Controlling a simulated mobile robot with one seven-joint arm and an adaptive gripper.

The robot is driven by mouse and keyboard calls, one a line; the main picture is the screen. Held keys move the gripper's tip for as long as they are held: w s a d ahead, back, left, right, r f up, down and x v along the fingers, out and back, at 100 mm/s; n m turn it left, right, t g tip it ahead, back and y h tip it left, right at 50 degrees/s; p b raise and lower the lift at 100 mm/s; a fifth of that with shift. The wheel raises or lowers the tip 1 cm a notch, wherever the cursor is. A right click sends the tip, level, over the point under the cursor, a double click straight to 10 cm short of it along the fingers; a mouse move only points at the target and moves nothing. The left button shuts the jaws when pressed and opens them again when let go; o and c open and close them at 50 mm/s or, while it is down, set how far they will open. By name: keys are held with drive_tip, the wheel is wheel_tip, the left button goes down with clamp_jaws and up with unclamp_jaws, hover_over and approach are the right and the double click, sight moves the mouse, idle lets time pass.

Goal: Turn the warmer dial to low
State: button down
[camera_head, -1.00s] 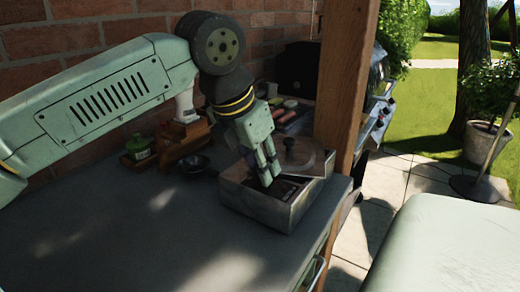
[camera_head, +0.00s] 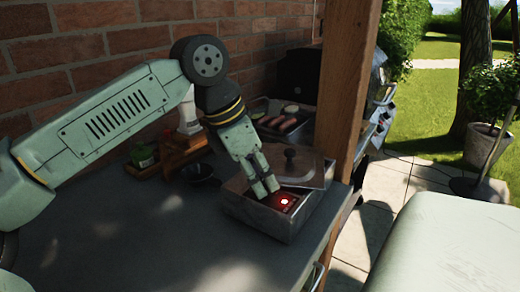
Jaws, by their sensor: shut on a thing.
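The warmer is a grey metal box (camera_head: 262,220) at the right end of the dark counter. Its lid (camera_head: 312,175), with a dark round knob, covers the back right part and leaves the front left part open. A red glow with a bright white spot (camera_head: 284,203) shows inside the opening. My gripper (camera_head: 266,192) points down into this opening, just left of the glow. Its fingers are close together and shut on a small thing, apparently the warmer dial. The fingers hide the dial, so its setting cannot be read.
A wooden post (camera_head: 345,95) stands close behind the warmer. A small dark bowl (camera_head: 200,174), a wooden stand (camera_head: 180,155) and a green container (camera_head: 143,156) are along the wall. The counter's front left (camera_head: 130,245) is clear.

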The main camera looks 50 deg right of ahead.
idle(0.3)
drive_tip(key=c, duration=1.3)
unclamp_jaws()
drive_tip(key=shift+c, duration=0.2)
drive_tip(key=v, duration=1.2)
drive_tip(key=shift+s, duration=0.15)
